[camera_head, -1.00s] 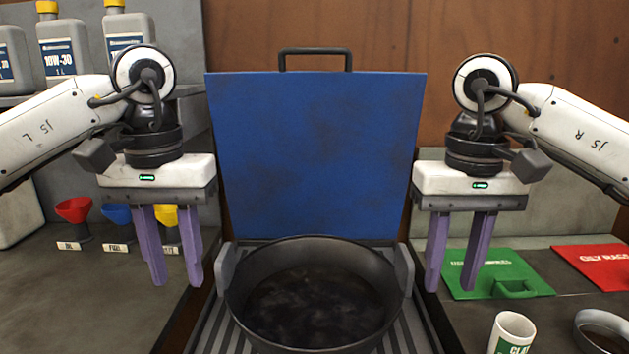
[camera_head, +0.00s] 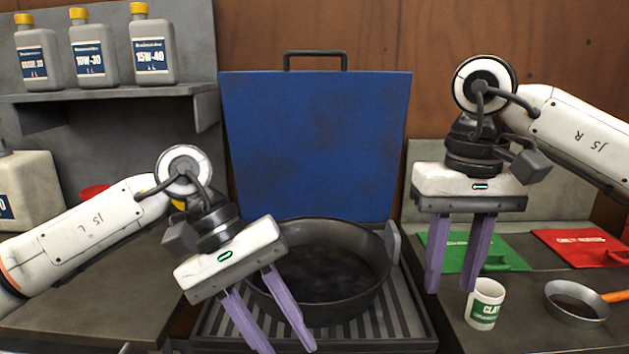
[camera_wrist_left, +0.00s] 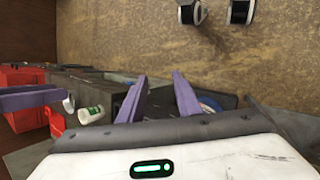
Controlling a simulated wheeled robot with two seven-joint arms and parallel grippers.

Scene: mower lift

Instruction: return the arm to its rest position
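My left gripper (camera_head: 283,346) is tilted in front of the dark round pan (camera_head: 325,305), its purple fingers apart with nothing between them. It partly covers the pan's left side in the head view. In the left wrist view the same gripper's fingers (camera_wrist_left: 160,80) also stand apart and empty. My right gripper (camera_head: 452,288) hangs upright, pointing down, right of the pan, its fingers apart and empty above the bench. The pan rests on a ribbed tray (camera_head: 405,325) in front of a raised blue panel (camera_head: 315,145) with a black handle.
Several oil bottles (camera_head: 88,55) stand on a shelf (camera_head: 110,94) at upper left. A white cup (camera_head: 486,303), a small pan with an orange handle (camera_head: 578,305), a green lid (camera_head: 460,251) and a red lid (camera_head: 583,247) are at right. The left bench front is bare.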

